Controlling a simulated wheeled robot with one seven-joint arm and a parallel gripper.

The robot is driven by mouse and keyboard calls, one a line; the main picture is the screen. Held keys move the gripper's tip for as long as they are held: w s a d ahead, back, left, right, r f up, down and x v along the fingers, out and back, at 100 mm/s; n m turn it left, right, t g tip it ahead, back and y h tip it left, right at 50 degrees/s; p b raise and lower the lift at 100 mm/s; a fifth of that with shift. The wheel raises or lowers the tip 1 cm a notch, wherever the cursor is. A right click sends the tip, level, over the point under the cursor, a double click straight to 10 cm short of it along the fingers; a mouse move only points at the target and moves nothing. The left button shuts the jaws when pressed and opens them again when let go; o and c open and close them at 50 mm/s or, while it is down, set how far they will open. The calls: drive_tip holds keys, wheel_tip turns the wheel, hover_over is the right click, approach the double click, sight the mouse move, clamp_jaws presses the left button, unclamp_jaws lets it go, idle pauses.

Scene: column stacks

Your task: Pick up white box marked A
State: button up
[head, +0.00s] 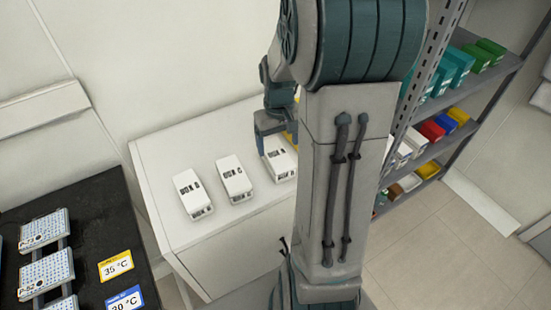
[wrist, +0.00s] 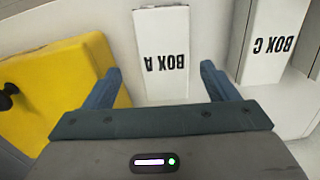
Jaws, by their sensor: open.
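The white box marked A (wrist: 164,38) shows in the wrist view, its black lettering upside down. It lies ahead of and between the fingers of my gripper (wrist: 164,80), which is open and empty. The box's near end reaches about level with the fingertips in the picture; I cannot tell the height gap. In the head view it appears to be the rightmost white box (head: 280,166) on the white cabinet (head: 155,160). My gripper (head: 272,136) is over its far end there, and my arm hides the area to the right.
A white box marked C (wrist: 275,45) stands to the right in the wrist view, with a gap between. A yellow object (wrist: 70,75) with a black knob is close on the left. A shelf (head: 480,75) with coloured boxes stands at right in the head view.

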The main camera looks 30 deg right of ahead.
sight(277, 153)
drive_tip(key=shift+a+f+p, duration=0.15)
drive_tip(key=shift+f, duration=1.3)
drive_tip(key=shift+a+f+p, duration=0.1)
drive_tip(key=shift+f+p, duration=0.05)
drive_tip(key=shift+f, duration=1.3)
drive_tip(key=c, duration=1.2)
